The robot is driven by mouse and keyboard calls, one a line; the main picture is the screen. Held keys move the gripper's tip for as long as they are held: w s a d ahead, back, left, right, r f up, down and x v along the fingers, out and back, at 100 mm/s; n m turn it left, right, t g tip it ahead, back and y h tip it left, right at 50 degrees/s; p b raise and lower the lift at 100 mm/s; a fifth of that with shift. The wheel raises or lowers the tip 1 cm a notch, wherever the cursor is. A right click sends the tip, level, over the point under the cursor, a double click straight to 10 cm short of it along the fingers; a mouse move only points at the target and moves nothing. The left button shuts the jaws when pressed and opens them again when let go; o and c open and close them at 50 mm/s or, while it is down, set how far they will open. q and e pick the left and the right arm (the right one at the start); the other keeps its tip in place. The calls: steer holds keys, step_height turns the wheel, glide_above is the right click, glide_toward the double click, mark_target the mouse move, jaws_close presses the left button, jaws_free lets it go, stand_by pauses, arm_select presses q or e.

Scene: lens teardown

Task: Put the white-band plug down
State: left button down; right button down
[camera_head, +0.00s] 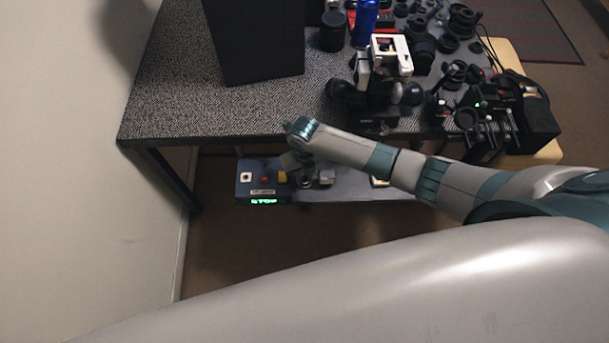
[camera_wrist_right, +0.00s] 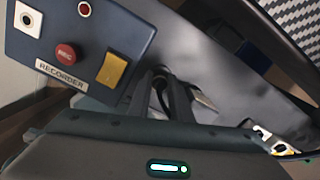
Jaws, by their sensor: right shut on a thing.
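My right gripper (camera_head: 298,168) hangs below the table edge, over the low shelf and beside the blue recorder box (camera_head: 262,194). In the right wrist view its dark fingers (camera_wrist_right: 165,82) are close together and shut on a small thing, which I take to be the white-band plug. The fingers hide most of it, and no white band shows. My left gripper is not in view.
The grey low shelf (camera_head: 345,188) runs right of the box with small items on it, among them a pale block (camera_head: 326,177). The table (camera_head: 210,112) overhangs behind it. A microscope-like device (camera_head: 388,75) and many dark lens parts crowd the table's right side.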

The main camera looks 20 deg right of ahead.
mark_target(304, 177)
steer(key=c, duration=1.7)
jaws_free()
steer(key=shift+s+f, duration=0.25)
steer(key=shift+f, duration=0.15)
steer(key=shift+o, duration=0.4)
steer(key=shift+s+f, duration=0.1)
steer(key=shift+s, duration=0.05)
steer(key=shift+a, duration=0.1)
steer(key=shift+a+r+p, duration=0.15)
steer(key=shift+r+p, duration=0.3)
steer(key=shift+r, duration=0.15)
steer(key=shift+w+r, duration=0.25)
steer(key=shift+w, duration=0.1)
step_height(304, 177, up, 12)
steer(key=b, duration=0.1)
steer(key=shift+d+b, duration=0.2)
steer(key=shift+b, duration=0.15)
steer(key=shift+f, duration=0.1)
